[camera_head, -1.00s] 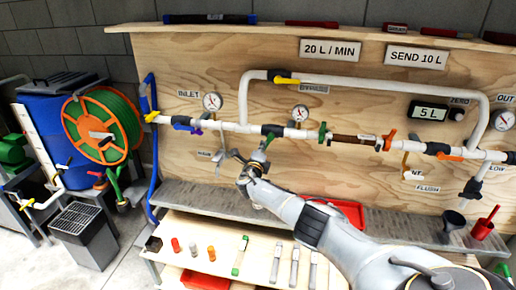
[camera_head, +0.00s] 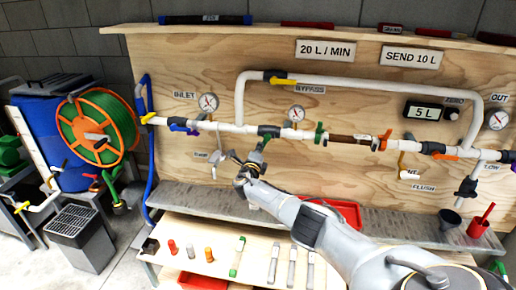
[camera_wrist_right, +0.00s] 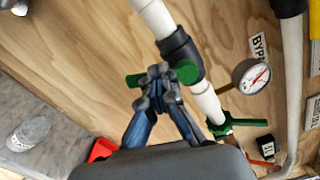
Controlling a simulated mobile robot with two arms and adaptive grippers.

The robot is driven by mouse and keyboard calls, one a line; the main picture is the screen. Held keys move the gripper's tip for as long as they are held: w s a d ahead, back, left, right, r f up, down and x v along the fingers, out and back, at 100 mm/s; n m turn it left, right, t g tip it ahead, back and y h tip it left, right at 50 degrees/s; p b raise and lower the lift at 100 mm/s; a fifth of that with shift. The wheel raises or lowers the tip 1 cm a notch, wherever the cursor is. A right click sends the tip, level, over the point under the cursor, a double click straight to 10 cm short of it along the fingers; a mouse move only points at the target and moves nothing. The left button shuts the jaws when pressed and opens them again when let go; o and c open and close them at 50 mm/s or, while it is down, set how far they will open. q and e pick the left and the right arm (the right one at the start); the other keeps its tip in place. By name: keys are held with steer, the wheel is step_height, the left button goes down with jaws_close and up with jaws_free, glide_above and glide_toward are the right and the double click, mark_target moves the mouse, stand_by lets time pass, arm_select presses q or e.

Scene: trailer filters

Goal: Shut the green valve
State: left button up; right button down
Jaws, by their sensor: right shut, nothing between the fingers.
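The green valve has a black body (camera_head: 268,131) on the white pipe, left of the middle gauge; its green lever is mostly hidden in the head view. In the right wrist view its black body (camera_wrist_right: 178,50) and green lever (camera_wrist_right: 185,72) show. The lever sticks out from the pipe to the left, and part of it also shows left of the fingers. My right gripper (camera_head: 263,146) is shut and empty just below the valve. In the wrist view its fingertips (camera_wrist_right: 158,77) overlap the lever; whether they touch it I cannot tell. My left gripper is out of view.
A green clamp (camera_head: 319,133) joins the brown filter (camera_head: 350,139) right of the valve. A gauge (camera_head: 296,114) and the bypass pipe (camera_head: 360,86) are close.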

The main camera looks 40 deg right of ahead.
steer(key=c, duration=1.2)
jaws_free()
steer(key=shift+s+d, duration=0.25)
steer(key=shift+d, duration=0.3)
steer(key=o, duration=0.7)
steer(key=shift+w+d+f, duration=0.1)
steer(key=shift+d+f, duration=0.25)
steer(key=o, duration=0.5)
steer(key=shift+w, duration=0.1)
steer(key=v, duration=1.2)
steer(key=shift+a, duration=0.35)
steer(key=shift+w, duration=0.1)
